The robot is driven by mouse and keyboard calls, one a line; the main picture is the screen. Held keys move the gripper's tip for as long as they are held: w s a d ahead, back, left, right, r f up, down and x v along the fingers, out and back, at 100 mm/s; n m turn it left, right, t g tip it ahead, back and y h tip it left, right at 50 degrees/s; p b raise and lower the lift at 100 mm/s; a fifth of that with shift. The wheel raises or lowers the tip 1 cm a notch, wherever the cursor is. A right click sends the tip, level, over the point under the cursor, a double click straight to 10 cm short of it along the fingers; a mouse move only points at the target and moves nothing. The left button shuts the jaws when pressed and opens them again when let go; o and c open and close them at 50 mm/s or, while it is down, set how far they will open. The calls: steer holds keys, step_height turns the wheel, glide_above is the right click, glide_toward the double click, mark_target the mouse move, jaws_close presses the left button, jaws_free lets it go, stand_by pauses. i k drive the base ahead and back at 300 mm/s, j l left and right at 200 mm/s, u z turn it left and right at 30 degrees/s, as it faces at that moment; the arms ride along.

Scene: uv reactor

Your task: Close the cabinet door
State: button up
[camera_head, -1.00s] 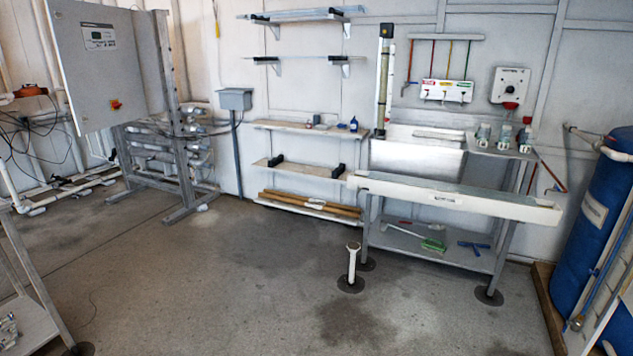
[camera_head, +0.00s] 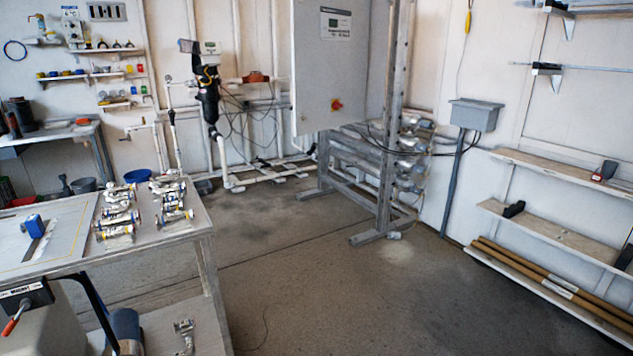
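A tall grey cabinet (camera_head: 318,85) hangs on a metal stand in the upper middle of the head view. I see the front at an angle, and I cannot tell whether the door stands ajar or flush. The cabinet's top is cut off by the frame edge. My gripper is not in view.
A workbench (camera_head: 140,250) with several valve fittings stands at the lower left. The cabinet's metal stand (camera_head: 366,238) rests on the floor. Wooden shelves (camera_head: 545,228) line the right wall. The concrete floor (camera_head: 330,300) between bench and shelves is clear.

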mark_target(327, 69)
steer(key=i+u, duration=0.3)
steer(key=i, duration=1.8)
steer(key=i+j+z, duration=0.15)
steer(key=i, duration=0.85)
steer(key=l, duration=0.1)
